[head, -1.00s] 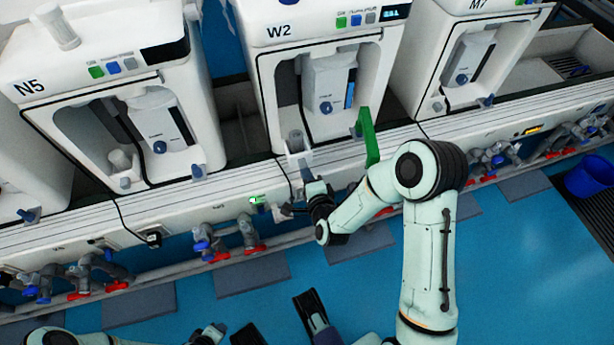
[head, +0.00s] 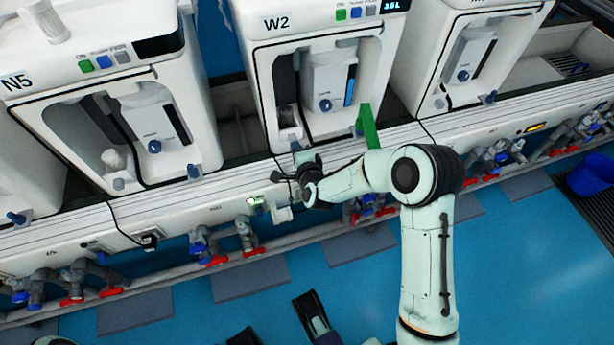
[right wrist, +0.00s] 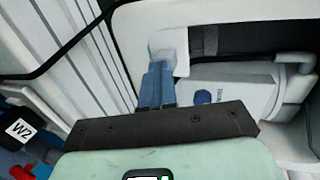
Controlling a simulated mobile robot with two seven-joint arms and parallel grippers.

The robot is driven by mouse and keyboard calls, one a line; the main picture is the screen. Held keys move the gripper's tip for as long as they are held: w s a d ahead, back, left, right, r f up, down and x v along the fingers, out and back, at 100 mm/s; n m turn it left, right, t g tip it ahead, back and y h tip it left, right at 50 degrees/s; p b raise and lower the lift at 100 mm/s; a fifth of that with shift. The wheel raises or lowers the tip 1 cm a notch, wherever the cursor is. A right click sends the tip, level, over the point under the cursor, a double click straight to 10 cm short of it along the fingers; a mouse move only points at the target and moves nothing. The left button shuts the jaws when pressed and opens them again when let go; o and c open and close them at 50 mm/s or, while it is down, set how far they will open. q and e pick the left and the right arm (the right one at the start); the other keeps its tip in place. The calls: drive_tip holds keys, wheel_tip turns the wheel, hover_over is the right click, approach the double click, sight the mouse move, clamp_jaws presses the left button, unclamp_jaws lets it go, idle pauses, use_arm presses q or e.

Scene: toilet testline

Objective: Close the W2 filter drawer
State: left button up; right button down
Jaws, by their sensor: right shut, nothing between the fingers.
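The W2 machine (head: 320,60) stands in the middle of the head view. Its filter drawer (head: 288,136) is at the lower left of its open front, a small white and grey part mostly inside the recess. My right gripper (head: 299,152) is shut and empty, with its fingers pointing at the drawer front. In the right wrist view, the blue-grey fingers (right wrist: 158,82) are together and end at the drawer's pale front block (right wrist: 165,42). They appear to touch it, but contact is not certain.
A green panel (head: 367,126) sticks out at the right of W2's opening. Machine N5 (head: 110,100) is on the left and another machine (head: 465,60) on the right. Valves with red handles (head: 215,258) line the bench front.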

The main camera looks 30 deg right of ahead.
use_arm(q)
drive_tip(key=shift+w, duration=0.1)
use_arm(e)
drive_tip(key=shift+w+d+r, duration=0.1)
drive_tip(key=shift+w+r, duration=0.05)
drive_tip(key=shift+r, duration=0.05)
drive_tip(key=shift+s, duration=0.2)
use_arm(q)
drive_tip(key=w+d+r+t+p, duration=0.1)
drive_tip(key=w+r+p, duration=0.1)
drive_tip(key=w+r, duration=0.2)
drive_tip(key=shift+w+r+t+p, duration=0.35)
drive_tip(key=shift+t, duration=0.05)
use_arm(e)
drive_tip(key=v, duration=1.3)
drive_tip(key=shift+f, duration=0.25)
drive_tip(key=shift+s, duration=0.15)
